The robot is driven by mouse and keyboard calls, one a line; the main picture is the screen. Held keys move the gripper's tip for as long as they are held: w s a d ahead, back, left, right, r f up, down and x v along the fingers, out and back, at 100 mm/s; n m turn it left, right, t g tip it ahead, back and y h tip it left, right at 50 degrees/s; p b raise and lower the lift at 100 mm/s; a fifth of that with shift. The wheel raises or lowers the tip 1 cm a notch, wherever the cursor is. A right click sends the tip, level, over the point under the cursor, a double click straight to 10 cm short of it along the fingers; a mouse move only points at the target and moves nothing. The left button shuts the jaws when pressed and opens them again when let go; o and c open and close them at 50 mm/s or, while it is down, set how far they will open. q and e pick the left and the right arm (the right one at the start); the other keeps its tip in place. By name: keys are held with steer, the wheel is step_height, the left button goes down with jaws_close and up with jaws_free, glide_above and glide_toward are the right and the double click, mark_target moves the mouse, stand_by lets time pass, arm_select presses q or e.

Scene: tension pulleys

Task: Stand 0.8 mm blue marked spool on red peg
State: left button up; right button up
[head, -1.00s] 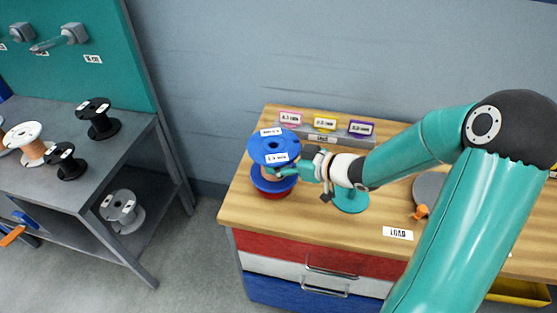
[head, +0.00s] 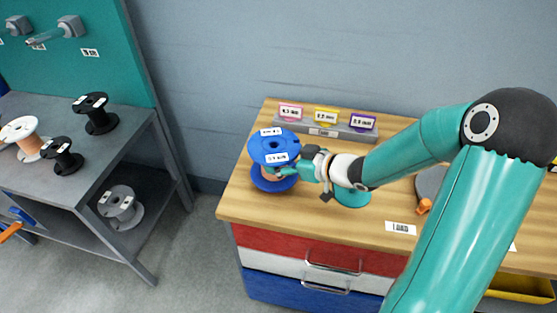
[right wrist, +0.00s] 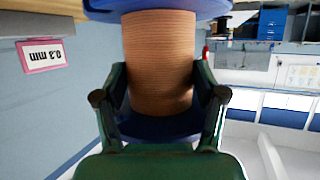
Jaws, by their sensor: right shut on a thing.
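The blue spool (head: 274,147) with copper-coloured wire stands upright over the left part of the wooden bench top. White labels are on its top flange, but their print is too small to read surely. My right gripper (head: 290,172) comes from the right and is shut on the spool. In the right wrist view its fingers are either side of the wound copper wire (right wrist: 158,60), between the blue flanges. The red peg is hidden now, under the spool's lower flange; I cannot tell whether the flange touches it. My left gripper is not in view.
A grey rail (head: 312,130) with pink, yellow and purple tags stands behind the spool. A teal round base (head: 352,197) is right of it, partly behind my arm. A grey disc (head: 430,184) is further right. A steel table (head: 115,160) at left holds black and white spools.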

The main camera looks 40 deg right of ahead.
stand_by(0.7)
steer(key=shift+f+b, duration=0.8)
steer(key=shift+f, duration=0.05)
steer(key=o, duration=1.8)
steer(key=shift+o, duration=0.2)
steer(key=shift+f, duration=0.15)
steer(key=shift+s, duration=0.1)
steer(key=v, duration=1.1)
steer(key=shift+s+r, duration=0.25)
steer(key=shift+s, duration=0.1)
